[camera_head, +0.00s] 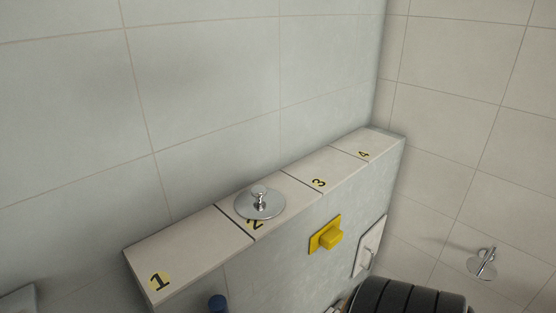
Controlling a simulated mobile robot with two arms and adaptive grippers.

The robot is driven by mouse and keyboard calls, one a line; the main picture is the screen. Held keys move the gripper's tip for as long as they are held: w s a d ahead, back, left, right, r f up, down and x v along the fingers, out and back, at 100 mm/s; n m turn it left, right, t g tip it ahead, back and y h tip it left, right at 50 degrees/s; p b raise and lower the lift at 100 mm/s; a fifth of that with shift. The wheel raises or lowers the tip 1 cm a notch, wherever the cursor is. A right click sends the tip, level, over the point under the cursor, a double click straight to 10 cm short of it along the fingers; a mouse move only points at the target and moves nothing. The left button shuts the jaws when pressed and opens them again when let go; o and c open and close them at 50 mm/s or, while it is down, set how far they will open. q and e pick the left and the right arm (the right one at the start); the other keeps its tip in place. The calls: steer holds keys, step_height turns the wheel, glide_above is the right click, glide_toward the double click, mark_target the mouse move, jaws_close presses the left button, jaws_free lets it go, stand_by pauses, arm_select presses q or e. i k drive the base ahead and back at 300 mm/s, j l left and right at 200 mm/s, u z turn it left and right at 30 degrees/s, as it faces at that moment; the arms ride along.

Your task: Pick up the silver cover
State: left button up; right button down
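The silver cover (260,204) is a round, shiny disc with a small knob on top. It lies flat on the ledge, on the section marked 2, and partly covers that number. No gripper shows in the head view, and nothing touches the cover.
The tiled ledge (192,255) runs along the wall with sections marked 1, 2, 3 and 4. Sections 1, 3 and 4 are bare. A yellow block (328,236) sticks out from the ledge's front face. A chrome fixture (484,262) is on the right wall.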

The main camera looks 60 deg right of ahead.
mark_target(259, 203)
steer(key=z, duration=1.6)
steer(key=j, duration=0.25)
